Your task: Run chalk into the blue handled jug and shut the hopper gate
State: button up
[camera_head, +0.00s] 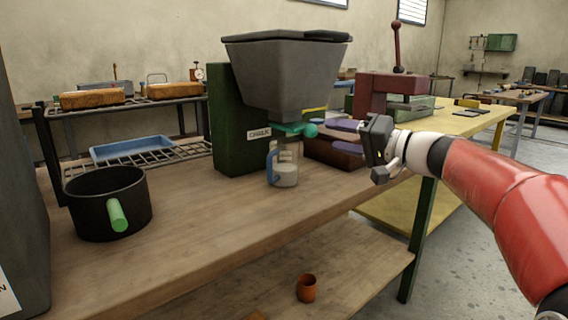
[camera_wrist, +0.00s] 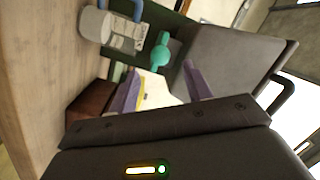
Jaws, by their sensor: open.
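The grey hopper (camera_head: 287,80) stands on a dark green body with a CHALK label (camera_head: 259,134). Its teal gate (camera_head: 288,129) with a round knob (camera_head: 311,130) is under the outlet; I cannot tell how far the gate is open. The clear jug with a blue handle (camera_head: 272,160) stands upright on the bench below the outlet, with pale material in its lower part. It also shows in the wrist view (camera_wrist: 97,25). My gripper (camera_head: 328,130) is open, its purple fingers pointing at the knob. In the wrist view the knob (camera_wrist: 160,56) is just beyond the fingertips, between their lines.
A dark brown box (camera_head: 334,154) sits on the bench close below my fingers. A black pot (camera_head: 105,200) with a green handle stands at the left front. A blue tray (camera_head: 145,148) lies on a wire rack behind. An orange cup (camera_head: 306,288) is on the lower shelf.

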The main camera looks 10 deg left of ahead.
aim_at(317, 131)
jog(key=shift+c, duration=1.3)
jog(key=d+b, duration=0.1)
jog(key=s+d+r+m+b, duration=0.1)
jog(key=d+m+b, duration=0.1)
jog(key=d, duration=0.1)
jog(key=shift+s+r+g+b, duration=0.2)
jog(key=shift+g+b, duration=0.2)
jog(key=c, duration=0.7)
jog(key=s+d+m+b, duration=0.1)
jog(key=s+d+r+m+h+b, duration=0.1)
jog(key=d+m, duration=0.1)
jog(key=s+d+r+m+h+b, duration=0.1)
jog(key=d, duration=0.1)
jog(key=shift+s+d+m, duration=0.15)
jog(key=shift+s+m, duration=0.05)
jog(key=shift+m, duration=0.1)
grip_shut()
jog(key=x, duration=1.3)
jog(key=shift+w+a+f+p, duration=0.1)
jog(key=shift+a+p, duration=0.25)
jog(key=shift+a, duration=0.05)
